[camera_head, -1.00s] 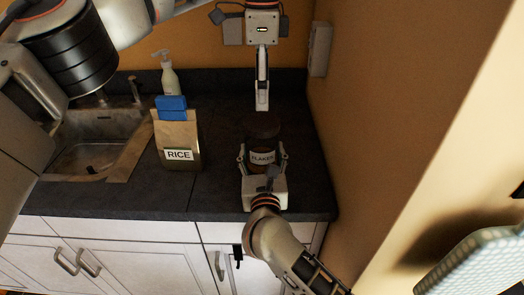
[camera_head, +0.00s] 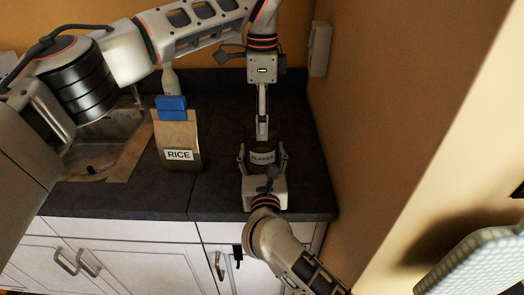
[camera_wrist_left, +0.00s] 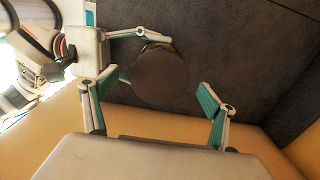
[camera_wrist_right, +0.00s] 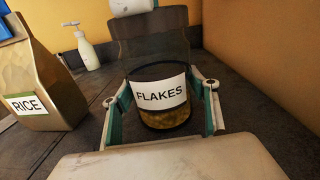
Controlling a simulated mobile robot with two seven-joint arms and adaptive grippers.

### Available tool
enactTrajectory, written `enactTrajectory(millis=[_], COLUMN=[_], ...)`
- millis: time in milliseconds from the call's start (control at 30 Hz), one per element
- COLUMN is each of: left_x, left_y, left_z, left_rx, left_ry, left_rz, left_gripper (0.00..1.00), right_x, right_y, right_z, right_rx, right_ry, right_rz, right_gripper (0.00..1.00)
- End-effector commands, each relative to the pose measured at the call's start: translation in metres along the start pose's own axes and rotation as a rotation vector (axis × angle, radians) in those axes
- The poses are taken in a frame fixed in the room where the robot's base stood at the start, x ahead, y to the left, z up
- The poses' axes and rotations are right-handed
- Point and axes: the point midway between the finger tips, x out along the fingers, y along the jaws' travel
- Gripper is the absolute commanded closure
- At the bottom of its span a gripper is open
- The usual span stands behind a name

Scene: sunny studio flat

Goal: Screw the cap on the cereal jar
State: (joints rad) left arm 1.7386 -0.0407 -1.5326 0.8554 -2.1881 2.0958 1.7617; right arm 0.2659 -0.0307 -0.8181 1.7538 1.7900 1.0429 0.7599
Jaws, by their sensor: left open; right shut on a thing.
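The cereal jar (camera_head: 262,158) stands upright on the dark counter, its FLAKES label also showing in the right wrist view (camera_wrist_right: 160,94). My right gripper (camera_head: 263,153) is shut around the jar's sides from the front. The brown round cap (camera_wrist_left: 162,78) sits on top of the jar in the left wrist view; I cannot tell whether it is threaded on. My left gripper (camera_wrist_left: 158,85) points down from above, open, its fingertips on either side of the cap with gaps. In the head view, this gripper (camera_head: 262,132) hides most of the cap.
A rice bag (camera_head: 178,140) with a blue clip stands to the left, apart from the jar. A soap bottle (camera_wrist_right: 85,48) and a sink (camera_head: 85,150) are further left. An orange wall (camera_head: 350,130) closes in on the right. The counter between bag and jar is clear.

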Motion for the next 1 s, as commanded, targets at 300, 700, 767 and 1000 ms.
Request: enactTrajectory(millis=[300,700,767,1000], left_x=[0.0035,0.0036,0.0034,0.0033], left_y=[-0.0001,-0.0001,-0.0001,-0.0001], left_z=[0.0001,0.0001,0.0001,0.0002], left_rx=[0.000,0.006,0.033,0.410], left_ry=[0.000,0.000,0.000,-0.002], left_rz=[-0.001,-0.001,-0.001,-0.004], left_gripper=[0.14,0.56,0.56,0.56], right_x=[0.0001,0.0000,0.0000,-0.0001], right_y=[-0.0001,-0.0001,-0.0001,0.0000], right_z=[-0.0008,-0.0008,-0.0008,-0.0008], right_rx=[-0.001,-0.002,-0.002,-0.003], right_ry=[0.001,0.001,0.001,0.001], right_rz=[0.000,0.000,0.000,0.000], right_gripper=[1.00,1.00,1.00,1.00])
